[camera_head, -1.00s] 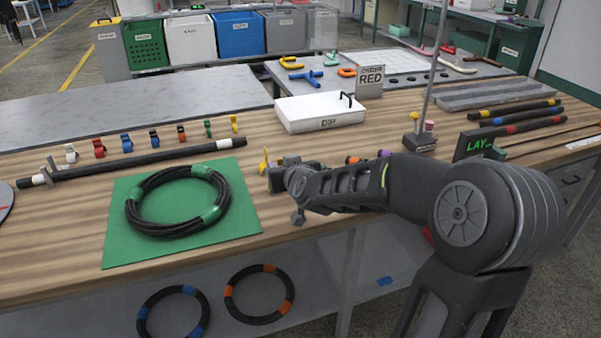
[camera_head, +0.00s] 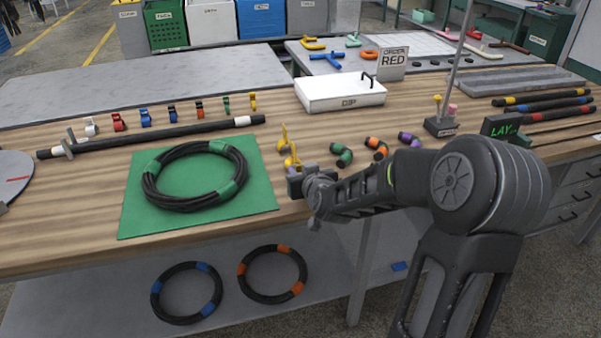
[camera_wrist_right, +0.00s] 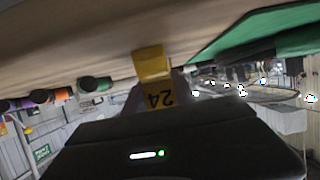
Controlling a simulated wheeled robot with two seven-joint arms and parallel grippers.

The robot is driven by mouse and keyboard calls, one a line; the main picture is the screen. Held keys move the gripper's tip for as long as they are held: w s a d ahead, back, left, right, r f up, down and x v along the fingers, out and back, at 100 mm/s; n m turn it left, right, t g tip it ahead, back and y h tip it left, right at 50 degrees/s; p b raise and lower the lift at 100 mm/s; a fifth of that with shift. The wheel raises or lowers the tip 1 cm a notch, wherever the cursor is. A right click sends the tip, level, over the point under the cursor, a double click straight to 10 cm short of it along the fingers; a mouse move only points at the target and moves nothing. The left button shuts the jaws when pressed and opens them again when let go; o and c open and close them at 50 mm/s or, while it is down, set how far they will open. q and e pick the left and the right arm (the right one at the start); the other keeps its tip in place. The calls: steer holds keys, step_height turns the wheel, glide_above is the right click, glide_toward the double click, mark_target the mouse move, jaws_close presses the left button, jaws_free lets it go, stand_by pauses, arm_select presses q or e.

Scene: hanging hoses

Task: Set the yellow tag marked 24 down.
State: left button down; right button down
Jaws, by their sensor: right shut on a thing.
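The yellow tag marked 24 (camera_head: 285,146) shows upright at the tip of my right gripper (camera_head: 294,176), just right of the green mat. In the right wrist view the tag (camera_wrist_right: 157,94) stands between the jaws of my right gripper (camera_wrist_right: 157,108), its number upside down in the picture. My right gripper is shut on it. The tag's end is close to the wooden bench top (camera_wrist_right: 80,40); I cannot tell whether it touches. My left gripper is not in view.
The green mat (camera_head: 133,213) holds a coiled black hose (camera_head: 165,197). Short hose pieces with green (camera_head: 341,155), orange (camera_head: 376,148) and purple (camera_head: 408,140) bands lie right of the tag. Some bare wood lies between tray and tag.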

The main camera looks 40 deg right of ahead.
steer(key=c, duration=1)
jaws_free()
steer(key=shift+f, duration=0.1)
steer(key=shift+c, duration=0.2)
steer(key=shift+s+r, duration=0.1)
steer(key=shift+r, duration=0.15)
steer(key=v, duration=1.1)
steer(key=shift+s+a, duration=0.2)
steer(key=shift+s, duration=0.15)
